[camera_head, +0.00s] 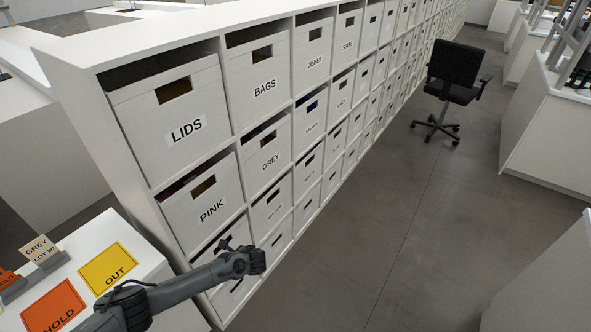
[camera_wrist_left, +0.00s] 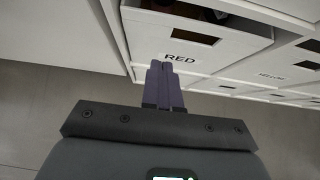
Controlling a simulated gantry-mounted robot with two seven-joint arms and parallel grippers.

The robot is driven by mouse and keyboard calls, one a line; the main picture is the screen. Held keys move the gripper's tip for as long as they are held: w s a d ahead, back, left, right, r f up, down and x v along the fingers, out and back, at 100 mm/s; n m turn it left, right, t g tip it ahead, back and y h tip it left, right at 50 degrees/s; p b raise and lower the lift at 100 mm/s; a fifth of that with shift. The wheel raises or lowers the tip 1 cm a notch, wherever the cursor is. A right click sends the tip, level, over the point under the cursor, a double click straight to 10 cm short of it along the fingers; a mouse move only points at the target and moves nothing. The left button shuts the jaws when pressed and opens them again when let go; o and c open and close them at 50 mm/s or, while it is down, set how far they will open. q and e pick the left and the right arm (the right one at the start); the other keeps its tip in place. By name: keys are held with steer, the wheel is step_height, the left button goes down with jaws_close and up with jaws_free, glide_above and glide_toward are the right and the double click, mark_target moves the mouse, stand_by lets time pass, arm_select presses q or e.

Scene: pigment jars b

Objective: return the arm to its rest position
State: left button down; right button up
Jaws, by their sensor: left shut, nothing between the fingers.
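My left arm comes in from the lower left in the head view, and its gripper (camera_head: 226,243) is in front of the lower part of the box shelf. In the left wrist view the gripper's two fingers (camera_wrist_left: 165,72) are together with nothing between them. Their tips show just below the label of a white box marked RED (camera_wrist_left: 150,42). Whether they touch the box, I cannot tell. My right gripper is not in view.
A long white shelf (camera_head: 85,57) holds several labelled boxes, among them LIDS (camera_head: 135,105) and PINK (camera_head: 185,220). A white table with an orange HOLD mat (camera_head: 52,300) and yellow OUT mat (camera_head: 106,265) stands lower left. Open floor (camera_head: 400,220) lies right, with a black chair (camera_head: 455,72) beyond.

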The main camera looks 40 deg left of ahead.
arm_select(q)
steer(key=s+d+f+g, duration=0.1)
steer(key=s+d+f, duration=0.3)
steer(key=s+f, duration=0.35)
steer(key=s+d+f+h, duration=0.2)
steer(key=s+d, duration=0.3)
steer(key=d, duration=0.2)
steer(key=s+d+f+h, duration=0.2)
steer(key=s+d+f, duration=0.1)
steer(key=s+d, duration=0.4)
steer(key=s+d+r+n+h, duration=0.1)
steer(key=s+d+r+h, duration=0.2)
steer(key=d, duration=0.8)
steer(key=d+r+n+t+h, duration=0.1)
steer(key=d+r+n+h, duration=0.1)
steer(key=d+r+n, duration=0.4)
steer(key=w+a+r+n+t+p, duration=0.1)
steer(key=r+n+p, duration=0.3)
steer(key=r+p, duration=0.9)
steer(key=w+a+r+n+t+p, duration=0.2)
steer(key=r+p, duration=1.2)
steer(key=r, duration=1.9)
steer(key=w+n+t, duration=0.1)
steer(key=n, duration=0.1)
steer(key=shift+n+h, duration=0.3)
steer(key=shift+h, duration=0.1)
